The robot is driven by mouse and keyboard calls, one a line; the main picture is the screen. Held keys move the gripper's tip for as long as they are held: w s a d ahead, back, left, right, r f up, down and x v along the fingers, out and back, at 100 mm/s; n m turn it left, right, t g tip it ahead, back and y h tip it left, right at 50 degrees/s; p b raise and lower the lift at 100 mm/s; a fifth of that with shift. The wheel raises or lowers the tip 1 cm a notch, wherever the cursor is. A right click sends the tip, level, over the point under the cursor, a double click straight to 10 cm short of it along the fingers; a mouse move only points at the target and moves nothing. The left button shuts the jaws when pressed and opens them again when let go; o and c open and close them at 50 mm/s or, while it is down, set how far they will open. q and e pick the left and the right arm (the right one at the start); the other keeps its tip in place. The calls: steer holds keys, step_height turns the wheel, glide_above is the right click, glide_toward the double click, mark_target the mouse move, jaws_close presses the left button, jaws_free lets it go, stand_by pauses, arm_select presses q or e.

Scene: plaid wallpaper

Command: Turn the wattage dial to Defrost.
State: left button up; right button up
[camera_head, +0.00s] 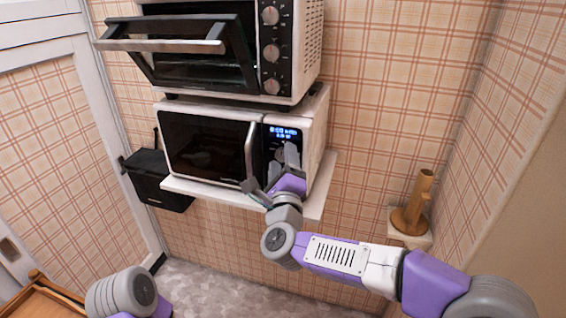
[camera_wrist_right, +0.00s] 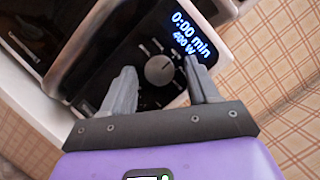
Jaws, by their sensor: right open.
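The microwave (camera_head: 205,147) stands on a white shelf, its door shut. Its black control panel is at the right end, mostly behind my right gripper (camera_head: 271,170) in the head view. In the right wrist view the round grey dial (camera_wrist_right: 160,70) shows between the two fingers of the right gripper (camera_wrist_right: 159,68). The gripper is open, with one finger on each side of the dial; contact cannot be told. The lit blue display (camera_wrist_right: 190,34) reads 0:00 min and 400 W. My left gripper is out of view; only part of that arm shows at the bottom left.
A toaster oven (camera_head: 288,50) with several knobs sits above the microwave, its door (camera_head: 185,50) hanging open. The microwave's handle (camera_head: 250,150) sticks out left of the panel. A black box (camera_head: 155,182) is at left, and a wooden holder (camera_head: 412,210) at right.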

steer(key=c, duration=1)
steer(key=shift+c, duration=0.2)
steer(key=shift+r, duration=0.1)
steer(key=n+p, duration=0.2)
steer(key=n, duration=0.1)
steer(key=shift+r+g+y, duration=0.2)
steer(key=shift+g+y, duration=0.1)
steer(key=shift+g, duration=0.1)
steer(key=n+p, duration=0.1)
steer(key=n+g+p, duration=0.1)
steer(key=p, duration=0.1)
steer(key=n+p, duration=0.2)
steer(key=shift+r+g+y, duration=0.25)
steer(key=shift+g+y, duration=0.05)
steer(key=shift+f+n+g+p, duration=0.15)
steer(key=shift+n+g+p, duration=0.25)
steer(key=shift+n+p, duration=0.9)
